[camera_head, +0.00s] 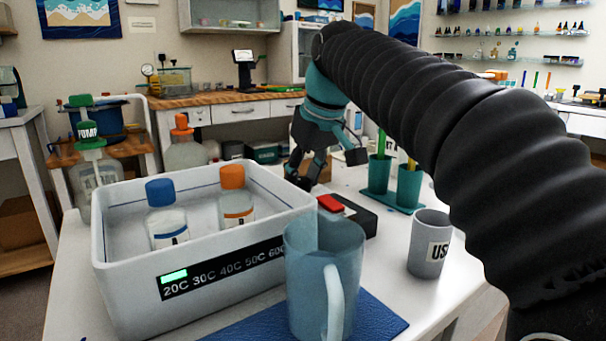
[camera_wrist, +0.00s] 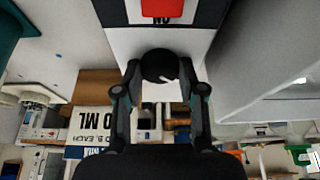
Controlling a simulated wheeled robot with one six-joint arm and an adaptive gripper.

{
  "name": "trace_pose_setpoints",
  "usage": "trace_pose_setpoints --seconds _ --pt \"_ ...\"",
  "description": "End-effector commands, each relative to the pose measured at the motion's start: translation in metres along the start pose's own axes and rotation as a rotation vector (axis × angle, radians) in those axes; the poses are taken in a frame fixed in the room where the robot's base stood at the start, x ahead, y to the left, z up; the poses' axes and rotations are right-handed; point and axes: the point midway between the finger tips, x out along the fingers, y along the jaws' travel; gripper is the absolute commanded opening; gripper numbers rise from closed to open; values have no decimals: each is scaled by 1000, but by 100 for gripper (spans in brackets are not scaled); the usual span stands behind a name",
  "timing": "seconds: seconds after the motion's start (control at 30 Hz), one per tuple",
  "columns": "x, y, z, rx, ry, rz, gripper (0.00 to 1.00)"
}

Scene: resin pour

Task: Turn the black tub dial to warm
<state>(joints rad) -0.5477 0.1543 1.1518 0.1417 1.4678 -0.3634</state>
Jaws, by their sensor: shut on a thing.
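The white tub (camera_head: 130,270) stands on the table at the left in the head view. Its black front strip (camera_head: 222,268) reads 20C to 60C, with a green light above 20C. In the wrist view the round black dial (camera_wrist: 160,65) with a short white mark sits between the fingers of my gripper (camera_wrist: 159,72), which is shut on it. The mark points down and to the right in that picture. In the head view my gripper (camera_head: 308,172) is behind the tub's right end, and the dial is hidden there. I cannot read any label around the dial.
A black box with a red top (camera_head: 331,204) is close to my gripper. A blue-grey jug (camera_head: 308,280) and a grey cup (camera_head: 429,245) stand in front. Blue-capped (camera_head: 166,218) and orange-capped bottles (camera_head: 235,203) stand in the tub. Teal cups (camera_head: 408,187) are right.

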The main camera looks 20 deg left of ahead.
Motion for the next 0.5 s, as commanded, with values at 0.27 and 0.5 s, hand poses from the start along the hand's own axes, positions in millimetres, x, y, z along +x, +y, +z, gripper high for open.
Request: trace_pose_setpoints --seconds 0.27,0.5 --pt "-2 -2 -1 137 -3 57 5" --pt "-3 -4 -2 333 -4 138 5"
